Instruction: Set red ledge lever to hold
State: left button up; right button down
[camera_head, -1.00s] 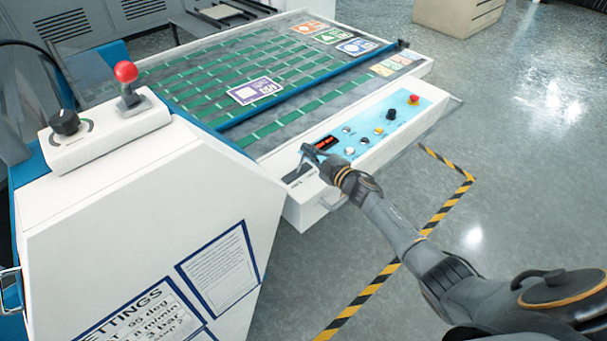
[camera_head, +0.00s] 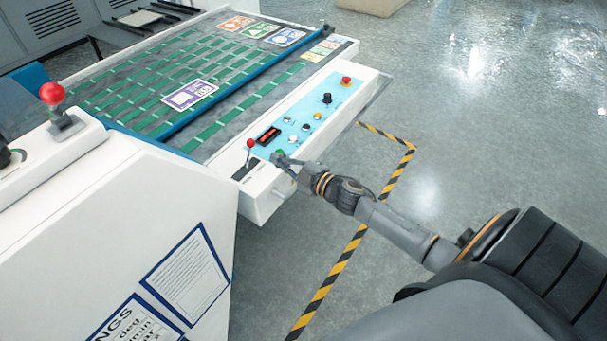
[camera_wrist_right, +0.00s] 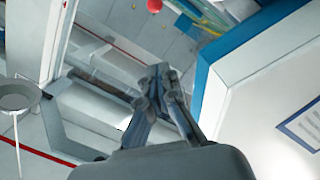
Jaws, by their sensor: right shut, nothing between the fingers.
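A small lever with a red knob (camera_head: 250,143) stands in a dark slot at the left end of the machine's white control ledge (camera_head: 262,200). Its stem leans slightly. The slot's markings are too small to read. My right gripper (camera_head: 281,158) is just right of the lever, apart from it, near a green button. In the right wrist view its fingers (camera_wrist_right: 160,72) meet at the tips and are empty. A red ball shows at the top edge there; I cannot tell which lever it belongs to. My left gripper is not in view.
A larger red ball lever (camera_head: 52,93) stands on the white housing at left. A blue control panel (camera_head: 300,120) with knobs, buttons and a red display (camera_head: 268,135) lies right of the small lever. A bed of green cards (camera_head: 150,90) is behind. Open floor lies right.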

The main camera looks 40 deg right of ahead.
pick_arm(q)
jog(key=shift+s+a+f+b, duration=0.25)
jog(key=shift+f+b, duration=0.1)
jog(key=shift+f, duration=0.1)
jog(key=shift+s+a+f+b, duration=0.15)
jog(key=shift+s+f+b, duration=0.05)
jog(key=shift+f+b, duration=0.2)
pick_arm(e)
jog(key=v, duration=0.8)
jog(key=shift+w, duration=0.1)
